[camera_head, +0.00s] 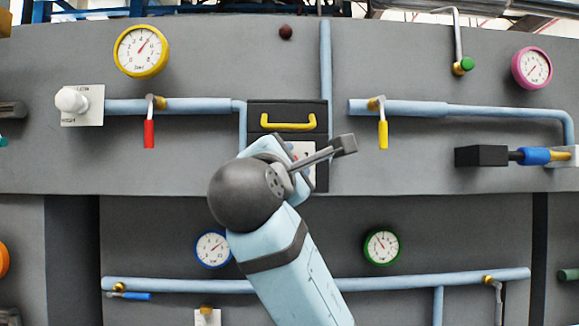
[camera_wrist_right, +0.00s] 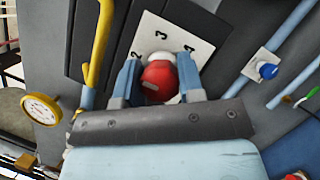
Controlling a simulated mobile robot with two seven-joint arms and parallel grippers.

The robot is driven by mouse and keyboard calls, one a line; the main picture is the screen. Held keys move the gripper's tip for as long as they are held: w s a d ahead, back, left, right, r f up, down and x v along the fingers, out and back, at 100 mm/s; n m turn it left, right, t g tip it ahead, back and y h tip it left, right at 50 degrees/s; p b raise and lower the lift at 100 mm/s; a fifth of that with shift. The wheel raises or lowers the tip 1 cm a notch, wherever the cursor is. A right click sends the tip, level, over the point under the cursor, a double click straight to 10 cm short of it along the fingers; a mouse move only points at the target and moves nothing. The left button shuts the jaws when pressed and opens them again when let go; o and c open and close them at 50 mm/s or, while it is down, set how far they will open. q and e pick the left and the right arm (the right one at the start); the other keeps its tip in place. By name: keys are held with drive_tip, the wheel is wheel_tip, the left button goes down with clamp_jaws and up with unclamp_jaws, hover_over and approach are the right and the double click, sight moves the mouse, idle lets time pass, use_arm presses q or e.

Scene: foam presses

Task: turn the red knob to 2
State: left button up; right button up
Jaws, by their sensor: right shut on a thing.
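The red knob (camera_wrist_right: 159,82) sits on a white dial plate (camera_wrist_right: 174,30) marked 2, 3 and 4 in the right wrist view. My right gripper (camera_wrist_right: 160,72) has one finger on each side of the knob and is shut on it. Which number the knob points to, I cannot tell. In the head view my right arm covers the knob, and only a bit of the white plate (camera_head: 306,150) shows below the yellow handle. My left gripper is not in view.
A yellow drawer handle (camera_head: 288,122) is just above my right gripper. A red lever (camera_head: 149,134) hangs to the left and a yellow lever (camera_head: 383,134) to the right. Pale blue pipes (camera_head: 180,105) run along the grey panel.

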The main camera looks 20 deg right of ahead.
idle(0.5)
drive_tip(key=o, duration=0.9)
drive_tip(key=b+v, duration=0.3)
drive_tip(key=v, duration=1)
drive_tip(key=shift+s+a+b, duration=0.2)
drive_tip(key=shift+s+b, duration=0.15)
